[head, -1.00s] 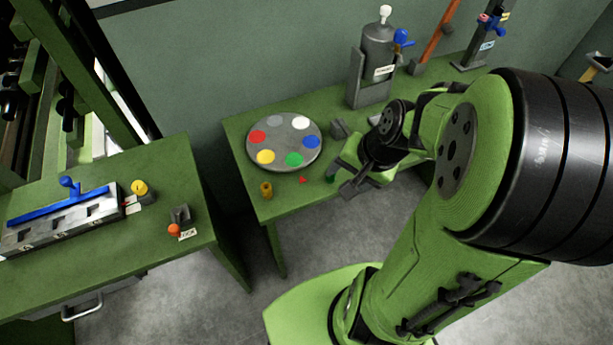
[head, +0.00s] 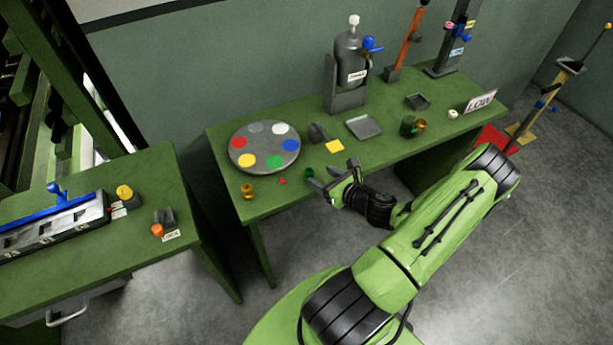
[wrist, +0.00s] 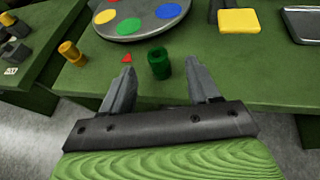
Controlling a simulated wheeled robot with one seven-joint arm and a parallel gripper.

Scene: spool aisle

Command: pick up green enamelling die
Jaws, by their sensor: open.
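The green enamelling die (head: 308,173) is a small dark green cylinder standing near the front edge of the green bench. My gripper (head: 321,183) is open at the bench's front edge, pointing at the die. In the wrist view my gripper (wrist: 160,72) shows both fingers apart with nothing between them but bench top.
A brass die (head: 248,191), a red triangle (head: 282,181) and a round colour palette (head: 265,165) lie left of the green die. A yellow square (head: 335,146) and grey tray (head: 364,127) lie behind.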

